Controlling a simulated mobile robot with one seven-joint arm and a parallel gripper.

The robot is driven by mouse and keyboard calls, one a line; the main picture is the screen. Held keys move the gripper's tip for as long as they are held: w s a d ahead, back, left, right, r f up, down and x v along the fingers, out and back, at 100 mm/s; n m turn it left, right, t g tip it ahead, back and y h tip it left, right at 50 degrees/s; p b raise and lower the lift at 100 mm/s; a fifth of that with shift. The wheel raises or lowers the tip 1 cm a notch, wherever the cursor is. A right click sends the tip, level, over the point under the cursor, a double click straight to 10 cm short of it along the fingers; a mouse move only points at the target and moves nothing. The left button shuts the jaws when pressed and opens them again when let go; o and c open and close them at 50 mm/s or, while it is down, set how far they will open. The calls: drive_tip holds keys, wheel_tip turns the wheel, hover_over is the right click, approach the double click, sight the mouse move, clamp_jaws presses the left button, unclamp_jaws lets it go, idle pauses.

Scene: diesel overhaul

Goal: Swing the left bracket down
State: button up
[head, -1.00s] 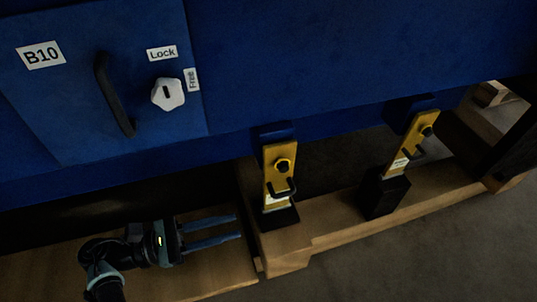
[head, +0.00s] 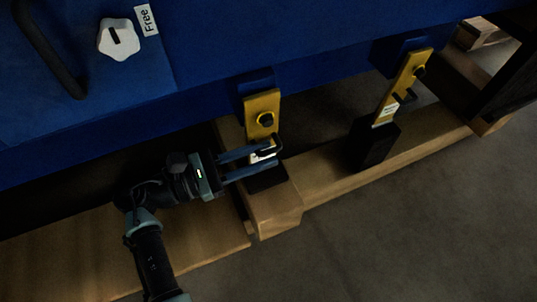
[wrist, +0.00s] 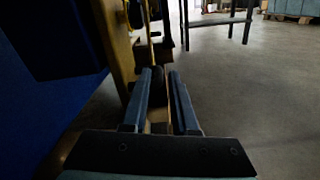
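The yellow plate shows left of the fingers (wrist: 115,45). Whether the fingers touch the handle cannot be told.
A second yellow bracket (head: 404,82) stands upright at right in a black block (head: 375,145). Wooden beams (head: 325,187) run under both. The blue housing (head: 200,45) with a white knob (head: 118,40) fills the upper left. The grey floor at lower right is clear.

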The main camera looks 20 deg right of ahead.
drive_tip(key=shift+d, duration=1)
clamp_jaws()
drive_tip(key=shift+a, duration=0.1)
idle(0.7)
